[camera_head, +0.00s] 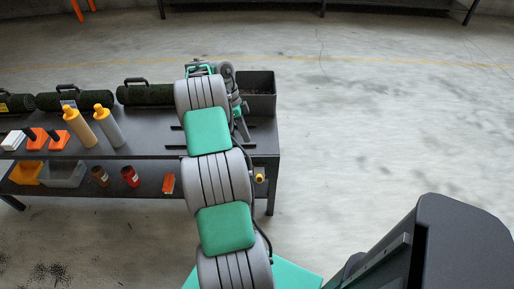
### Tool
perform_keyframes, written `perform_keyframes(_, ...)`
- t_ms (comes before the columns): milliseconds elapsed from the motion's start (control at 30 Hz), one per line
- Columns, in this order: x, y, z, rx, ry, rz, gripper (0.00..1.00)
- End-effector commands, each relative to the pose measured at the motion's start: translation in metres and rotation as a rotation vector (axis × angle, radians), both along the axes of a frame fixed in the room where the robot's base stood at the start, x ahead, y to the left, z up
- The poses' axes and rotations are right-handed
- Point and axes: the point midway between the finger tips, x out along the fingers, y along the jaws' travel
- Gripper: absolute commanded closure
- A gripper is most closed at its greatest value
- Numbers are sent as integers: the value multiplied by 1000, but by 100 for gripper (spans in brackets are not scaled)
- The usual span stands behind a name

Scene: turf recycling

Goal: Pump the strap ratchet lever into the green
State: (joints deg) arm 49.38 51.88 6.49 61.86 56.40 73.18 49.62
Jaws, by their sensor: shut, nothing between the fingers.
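I cannot make out the strap ratchet or its lever; my arm covers the middle of the bench, where they may be hidden. A green indicator area cannot be told apart either. My gripper (243,125) points down over the right end of the dark bench (262,150), beyond my arm. It is small in the picture and looks shut, with nothing seen in it. Whether it touches anything cannot be told.
A dark open bin (257,92) stands at the bench's back right. The lower shelf (130,187) holds small containers. Concrete floor to the right is clear.

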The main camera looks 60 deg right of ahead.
Motion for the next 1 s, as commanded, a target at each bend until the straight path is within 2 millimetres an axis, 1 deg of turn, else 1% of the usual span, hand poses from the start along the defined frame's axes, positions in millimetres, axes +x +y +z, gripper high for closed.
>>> perform_keyframes(33, -7, -4, 2, -4, 9, -46, 100)
perform_keyframes(167, -15, -6, -13, -11, 15, -80, 100)
perform_keyframes(267, -21, -3, -30, -9, 14, -77, 100)
perform_keyframes(633, -53, 7, -97, -8, 14, -73, 100)
perform_keyframes(700, -57, 17, -103, -8, 14, -72, 100)
perform_keyframes(800, -62, 27, -112, -8, 12, -71, 100)
perform_keyframes(1000, -65, 34, -120, -10, 12, -71, 100)
